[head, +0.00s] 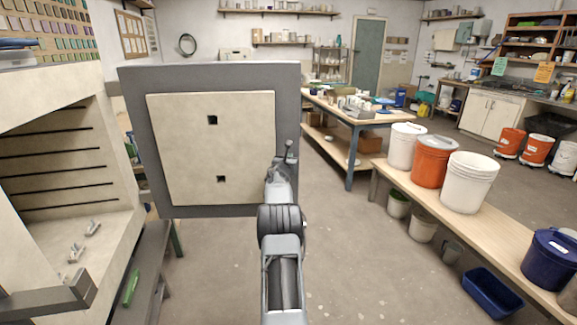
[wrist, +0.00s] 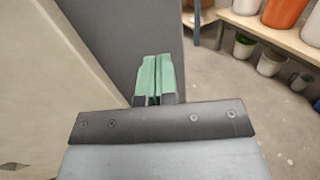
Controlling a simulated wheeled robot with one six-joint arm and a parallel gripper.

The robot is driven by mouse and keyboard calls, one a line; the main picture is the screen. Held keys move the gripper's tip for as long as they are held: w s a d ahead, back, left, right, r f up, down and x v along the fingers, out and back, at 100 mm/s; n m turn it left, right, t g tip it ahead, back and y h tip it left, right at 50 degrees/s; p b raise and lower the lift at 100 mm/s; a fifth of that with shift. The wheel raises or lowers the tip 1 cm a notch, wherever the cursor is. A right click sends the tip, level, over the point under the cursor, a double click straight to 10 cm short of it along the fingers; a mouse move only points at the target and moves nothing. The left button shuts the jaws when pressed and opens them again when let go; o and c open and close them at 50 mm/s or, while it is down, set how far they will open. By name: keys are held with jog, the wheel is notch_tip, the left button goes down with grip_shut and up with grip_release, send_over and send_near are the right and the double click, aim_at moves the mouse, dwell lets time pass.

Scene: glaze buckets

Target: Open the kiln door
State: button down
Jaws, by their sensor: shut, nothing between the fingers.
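The kiln door (head: 285,90) stands swung wide open, its cream inner lining (head: 180,150) with two dark square holes facing me. The open kiln chamber (head: 50,165) is at the left.
A low bench (head: 440,215) with white and orange buckets (head: 434,160) runs along the right, with a blue tub (head: 493,291) below. A worktable (head: 350,118) stands behind the door. The floor (head: 370,270) between my arm and the bench is clear.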

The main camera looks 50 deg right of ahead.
jog(key=shift+w+d+t, duration=0.3)
jog(key=shift+d, duration=0.5)
jog(key=shift+a+b, duration=0.1)
jog(key=shift+b, duration=0.35)
